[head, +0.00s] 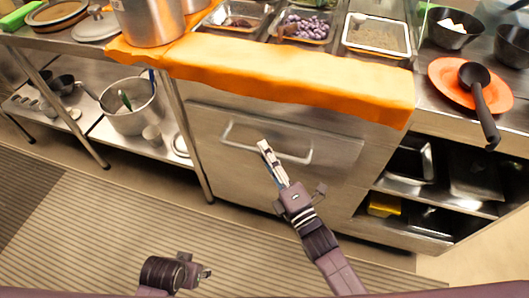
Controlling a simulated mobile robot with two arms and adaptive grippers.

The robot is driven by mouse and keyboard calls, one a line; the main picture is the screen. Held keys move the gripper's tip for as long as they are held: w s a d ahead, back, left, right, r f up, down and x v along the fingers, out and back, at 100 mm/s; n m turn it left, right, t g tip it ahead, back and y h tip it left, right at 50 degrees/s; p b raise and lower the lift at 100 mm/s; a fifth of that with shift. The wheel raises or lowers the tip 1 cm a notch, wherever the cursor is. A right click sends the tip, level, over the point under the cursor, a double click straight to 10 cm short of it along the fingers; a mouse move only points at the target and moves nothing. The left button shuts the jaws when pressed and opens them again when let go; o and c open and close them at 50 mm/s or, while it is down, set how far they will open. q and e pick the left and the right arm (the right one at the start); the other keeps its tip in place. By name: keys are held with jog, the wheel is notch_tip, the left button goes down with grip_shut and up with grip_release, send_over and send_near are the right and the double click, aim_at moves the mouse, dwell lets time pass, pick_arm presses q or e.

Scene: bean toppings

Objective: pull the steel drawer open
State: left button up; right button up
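The steel drawer (213,157) is a wide brushed-metal front below the counter and looks closed. Its bar handle (236,143) runs across the upper part of the front, with its right end (307,155) also visible. My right gripper (266,150) reaches up from the lower right, and its fingertips overlap the middle of the handle. I cannot tell whether they touch the bar or whether the fingers are closed around it. My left gripper (206,273) is low over the floor, well away from the drawer; its fingers are small and unclear.
An orange cloth (270,87) hangs over the counter edge above the drawer. Open shelves (440,215) with trays stand at right. A lower steel shelf with a pot (130,105) is at left. A black ladle (483,102) rests on an orange plate (442,75). The striped floor mat (100,240) is clear.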

jog(key=shift+w+a, duration=0.2)
jog(key=shift+w, duration=0.2)
jog(key=shift+c, duration=0.5)
grip_shut()
